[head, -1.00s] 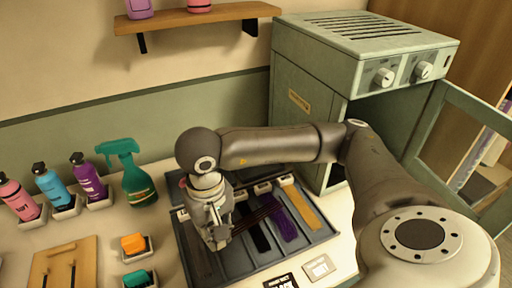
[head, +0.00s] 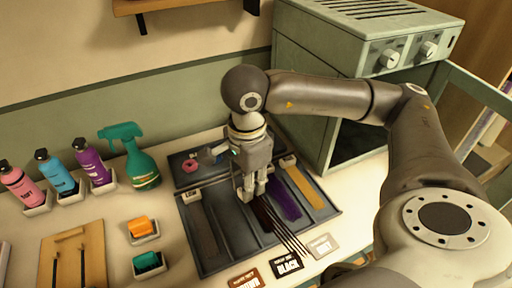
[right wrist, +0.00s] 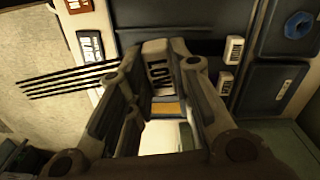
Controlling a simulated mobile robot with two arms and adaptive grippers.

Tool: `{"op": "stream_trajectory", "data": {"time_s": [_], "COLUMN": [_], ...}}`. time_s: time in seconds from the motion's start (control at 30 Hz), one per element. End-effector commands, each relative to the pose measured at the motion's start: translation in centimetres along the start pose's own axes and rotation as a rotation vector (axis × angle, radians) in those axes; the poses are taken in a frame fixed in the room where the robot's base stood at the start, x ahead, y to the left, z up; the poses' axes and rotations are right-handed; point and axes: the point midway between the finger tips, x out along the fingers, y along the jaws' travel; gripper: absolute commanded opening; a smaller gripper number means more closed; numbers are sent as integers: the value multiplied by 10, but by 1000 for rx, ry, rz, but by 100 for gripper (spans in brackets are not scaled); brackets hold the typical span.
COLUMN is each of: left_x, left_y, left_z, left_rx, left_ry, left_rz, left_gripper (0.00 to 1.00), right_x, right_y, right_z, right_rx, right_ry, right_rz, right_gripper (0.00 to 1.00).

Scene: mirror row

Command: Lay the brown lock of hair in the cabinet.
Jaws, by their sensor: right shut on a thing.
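My left gripper is out of view.
Purple (head: 284,198) and yellow (head: 302,184) locks lie in the tray. Name cards, one reading black (head: 288,265), lie at its front. Several bottles, a green spray bottle (head: 130,155), an orange block (head: 140,227) and a wooden board (head: 72,258) stand left.

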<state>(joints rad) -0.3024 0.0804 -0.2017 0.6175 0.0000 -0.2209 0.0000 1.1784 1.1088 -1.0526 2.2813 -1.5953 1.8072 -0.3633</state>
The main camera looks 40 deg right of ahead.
Motion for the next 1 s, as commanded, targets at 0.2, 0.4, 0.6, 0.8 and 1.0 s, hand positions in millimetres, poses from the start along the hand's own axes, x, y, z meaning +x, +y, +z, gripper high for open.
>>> {"op": "stream_trajectory", "data": {"time_s": [0.2, 0.4, 0.6, 0.8, 1.0], "left_x": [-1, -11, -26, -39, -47], "left_y": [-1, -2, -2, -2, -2], "left_z": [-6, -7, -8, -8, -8], "left_rx": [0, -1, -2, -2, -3], "left_ry": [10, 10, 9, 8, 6], "left_rz": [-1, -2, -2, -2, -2], "left_gripper": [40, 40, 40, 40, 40], "right_x": [-6, 2, 20, 48, 78], "right_y": [1, -21, -64, -99, -122], "right_z": [-5, 2, 13, 23, 29], "right_rx": [150, 175, 174, 173, 173], "right_ry": [-2, -3, -3, -1, -2], "right_rz": [-1, 3, 2, 6, 2], "right_gripper": [0, 0, 0, 0, 0]}}
